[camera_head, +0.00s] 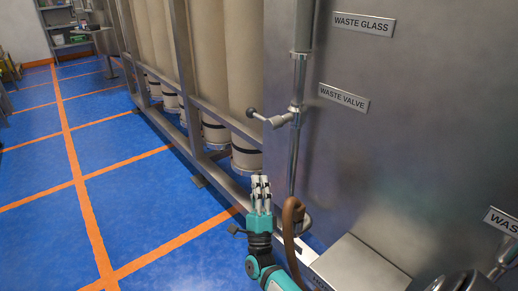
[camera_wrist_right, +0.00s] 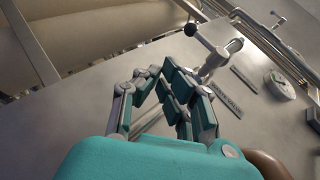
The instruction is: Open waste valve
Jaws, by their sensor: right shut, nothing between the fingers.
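The waste valve (camera_head: 283,118) sits on a vertical steel pipe, left of the "WASTE VALVE" label (camera_head: 343,97). Its lever points left and ends in a dark ball knob (camera_head: 252,112). My right gripper (camera_head: 261,181) is below the knob in the head view, apart from it, with fingers pointing up. It is shut and empty. In the right wrist view, the fingertips (camera_wrist_right: 161,76) are together, and the knob (camera_wrist_right: 190,29) and lever show beyond them, not touched. My left gripper is out of view.
A large steel panel (camera_head: 430,130) fills the right side, with a "WASTE GLASS" label (camera_head: 363,24) above. A brown hose (camera_head: 290,225) hangs right beside my right gripper. A steel frame with beige cylinders (camera_head: 243,70) stands behind. Blue floor (camera_head: 130,200) at left is clear.

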